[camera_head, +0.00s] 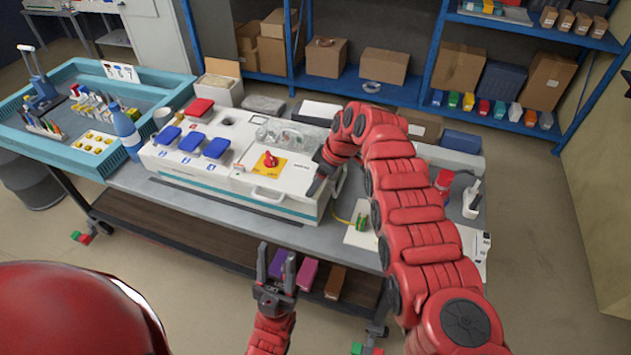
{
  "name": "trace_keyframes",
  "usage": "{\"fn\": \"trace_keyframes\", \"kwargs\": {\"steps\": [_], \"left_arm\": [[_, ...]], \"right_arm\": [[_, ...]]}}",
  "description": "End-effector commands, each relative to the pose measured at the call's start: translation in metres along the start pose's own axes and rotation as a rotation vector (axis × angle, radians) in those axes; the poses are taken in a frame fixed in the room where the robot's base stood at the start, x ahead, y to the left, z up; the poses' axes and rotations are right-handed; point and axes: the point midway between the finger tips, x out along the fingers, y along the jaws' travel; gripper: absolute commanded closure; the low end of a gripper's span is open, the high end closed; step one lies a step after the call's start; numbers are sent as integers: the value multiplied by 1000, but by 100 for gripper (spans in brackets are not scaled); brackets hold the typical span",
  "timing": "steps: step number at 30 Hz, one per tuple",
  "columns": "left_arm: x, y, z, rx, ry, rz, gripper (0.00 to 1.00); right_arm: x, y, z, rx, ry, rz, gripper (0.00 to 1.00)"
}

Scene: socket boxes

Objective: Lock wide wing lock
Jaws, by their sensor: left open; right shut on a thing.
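A long white socket box (255,180) stands on the grey workbench. A red wing-shaped knob (270,159) sits on a yellow plate (284,168) on its top, with no gripper touching it. My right gripper (316,187) is at the right end of the box, to the right of the knob, pointing down. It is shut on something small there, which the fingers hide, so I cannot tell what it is. My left gripper (275,262) is open and empty in front of the bench's front edge, below the box.
Blue-lidded sockets (190,142) and a red lid (199,107) are on the left. A clear cover (290,135) stands behind the knob. A white handle (268,197) is on the box front. A green-and-yellow connector (361,222) lies right. A blue tray (60,140) stands left.

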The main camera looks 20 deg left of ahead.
Motion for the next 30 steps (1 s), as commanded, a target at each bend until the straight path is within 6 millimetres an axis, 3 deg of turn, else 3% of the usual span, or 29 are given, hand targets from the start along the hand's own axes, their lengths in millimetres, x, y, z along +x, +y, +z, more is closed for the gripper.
{"fn": "trace_keyframes", "kwargs": {"steps": [20,30], "left_arm": [[14,-1,-2,0,0,0,55],[12,-1,-2,0,0,0,55]], "right_arm": [[-1,-1,0,134,-1,57,98],[2,-2,0,342,3,146,98]]}}
